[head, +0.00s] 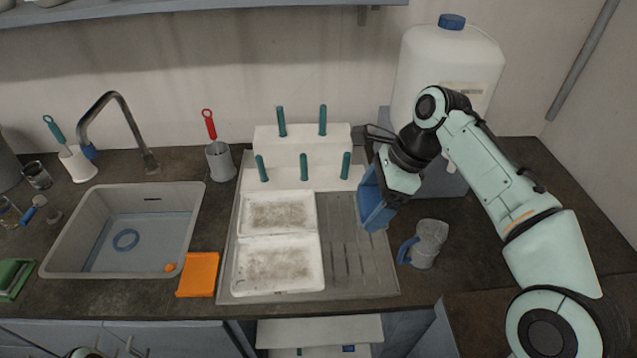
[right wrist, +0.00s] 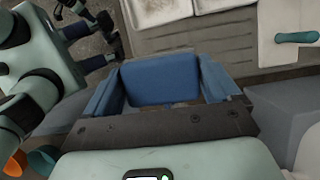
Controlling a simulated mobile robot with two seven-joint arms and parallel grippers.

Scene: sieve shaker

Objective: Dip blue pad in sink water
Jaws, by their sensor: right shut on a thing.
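My right gripper (head: 372,212) hangs over the right part of the ribbed drainboard and points down. It is shut on the blue pad (right wrist: 160,84), which sits between its two fingers in the right wrist view. In the head view the pad is hard to tell apart from the blue fingers. The light grey sink (head: 196,212) is at the left, well away from this gripper. Bluish water (head: 150,232) covers its bottom. My left gripper is not visible.
Two white trays (head: 322,262) and a pegged rack (head: 285,160) stand between gripper and sink. A blue-handled jug (head: 428,245) is right of the drainboard.

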